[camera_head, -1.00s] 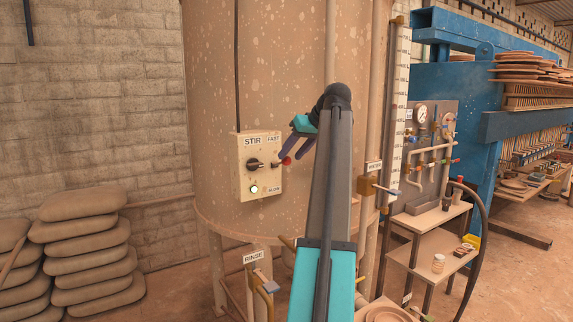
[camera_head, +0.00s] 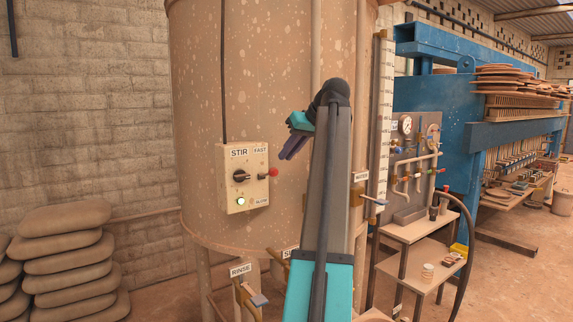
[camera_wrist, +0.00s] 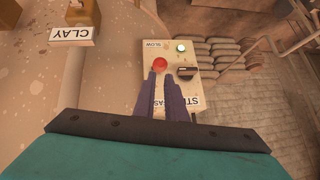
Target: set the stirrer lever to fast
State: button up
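The stirrer box (camera_head: 230,203) is a cream panel on the tank, marked STIR, FAST at its upper right and SLOW at its lower right. The stirrer lever (camera_head: 273,172) has a red ball end and sticks out from the box's right side, between the FAST and SLOW marks. My gripper (camera_head: 283,157) is up and to the right of the ball in the head view, apart from it. In the wrist view my gripper (camera_wrist: 162,75) has its two purple fingers a narrow gap apart with nothing between them, and the red ball (camera_wrist: 160,64) shows just beyond the tips.
A black knob (camera_head: 241,175) and a lit green lamp (camera_head: 240,201) are on the same box. The large speckled tank (camera_head: 200,110) stands behind it. A RINSE valve (camera_head: 259,299) is below, stacked sacks (camera_head: 68,265) at left, and a blue press (camera_head: 440,110) at right.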

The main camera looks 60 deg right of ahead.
jog(key=shift+f, duration=0.2)
grip_shut()
jog(key=s+f+m+t+h+p, duration=0.1)
jog(key=s+f+m+t+h, duration=0.2)
jog(key=m, duration=2.6)
jog(key=s+a+f+t, duration=0.1)
jog(key=s+f+t, duration=0.2)
jog(key=s+f, duration=0.3)
jog(key=shift+f, duration=0.5)
jog(key=shift+w+d, duration=0.1)
